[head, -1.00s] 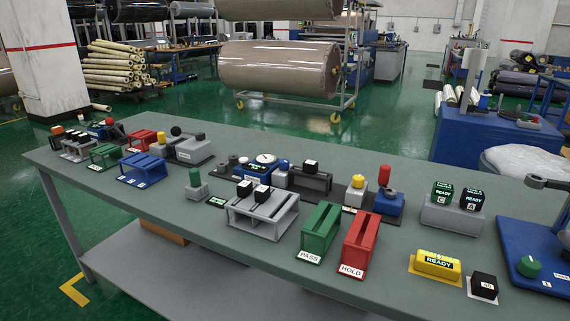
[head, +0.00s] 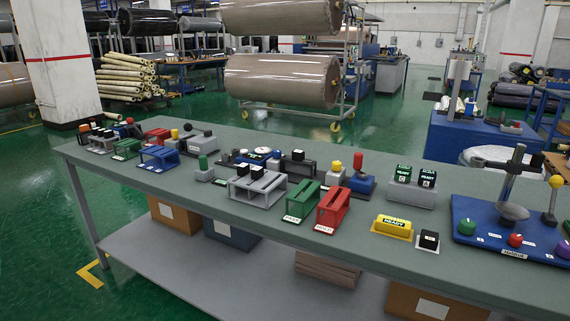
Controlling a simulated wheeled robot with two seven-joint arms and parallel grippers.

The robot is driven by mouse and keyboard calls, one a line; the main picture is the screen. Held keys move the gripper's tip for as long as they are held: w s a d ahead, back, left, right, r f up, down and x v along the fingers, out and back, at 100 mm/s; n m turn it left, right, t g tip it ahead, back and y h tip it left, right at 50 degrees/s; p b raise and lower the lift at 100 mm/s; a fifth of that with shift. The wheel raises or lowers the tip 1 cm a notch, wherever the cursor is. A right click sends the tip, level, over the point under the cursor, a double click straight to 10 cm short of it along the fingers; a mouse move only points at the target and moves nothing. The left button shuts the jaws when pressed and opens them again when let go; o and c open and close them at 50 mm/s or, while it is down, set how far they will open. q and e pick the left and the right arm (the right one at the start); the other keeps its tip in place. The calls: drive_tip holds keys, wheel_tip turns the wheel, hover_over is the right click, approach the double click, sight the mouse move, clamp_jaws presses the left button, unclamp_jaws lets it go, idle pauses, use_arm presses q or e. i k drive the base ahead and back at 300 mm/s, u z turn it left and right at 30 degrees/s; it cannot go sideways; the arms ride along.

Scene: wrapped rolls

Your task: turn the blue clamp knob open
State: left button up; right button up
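Neither of my grippers is in view. A small blue knob (head: 277,154) sits on a grey block in the middle of the long table, beside a blue unit with a white dial (head: 262,151). It is too small to tell whether it is the clamp knob or how it is turned. At the right, a blue base (head: 478,230) carries a dark post with an arm (head: 513,180), a green knob (head: 466,227), a red knob (head: 515,240), part of a purple knob (head: 564,248) and a yellow ball-topped lever (head: 555,182).
The grey-green table (head: 370,262) also bears a green rack (head: 301,201), a red rack (head: 333,207), a yellow READY block (head: 393,226) and black READY cubes (head: 403,173). Its front strip is mostly clear. Boxes (head: 174,214) stand on the lower shelf. Wrapped rolls (head: 280,80) hang behind.

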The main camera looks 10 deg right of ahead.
sight(277, 153)
drive_tip(key=u, duration=4)
drive_tip(key=i, duration=0.1)
drive_tip(key=z, duration=3.05)
drive_tip(key=i, duration=1)
drive_tip(key=z, duration=0.35)
